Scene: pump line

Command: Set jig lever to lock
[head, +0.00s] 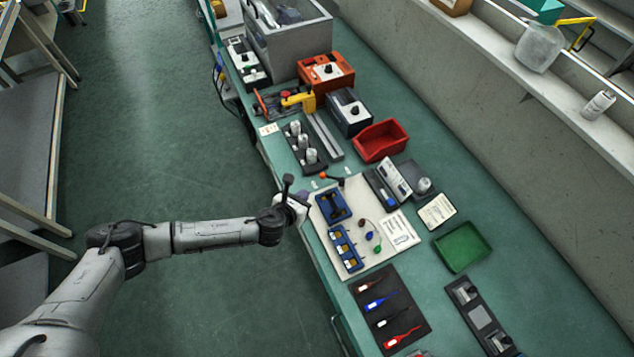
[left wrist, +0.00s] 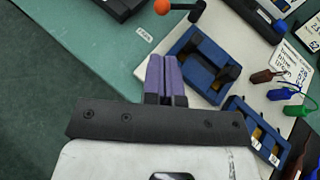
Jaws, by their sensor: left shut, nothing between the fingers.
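The jig lever has a dark arm and an orange ball knob (head: 323,175); the knob also shows at the top edge of the left wrist view (left wrist: 161,6). It lies at the back left of the pale work mat, beside the blue jig (head: 333,207), which the left wrist view shows too (left wrist: 201,66). A small white label (left wrist: 143,31) sits near the lever; its print is too small to read. My left gripper (head: 302,205) is at the bench's front edge by the mat. Its purple fingers (left wrist: 165,75) are shut and empty, apart from the lever. My right gripper is not in view.
A blue holder with yellowish parts (head: 345,249) sits beside the jig. A dark tray of coloured tools (head: 389,310) lies nearer, a green bin (head: 462,247) to the right. A red bin (head: 380,140) and a rack of pale cylinders (head: 303,147) stand beyond the lever.

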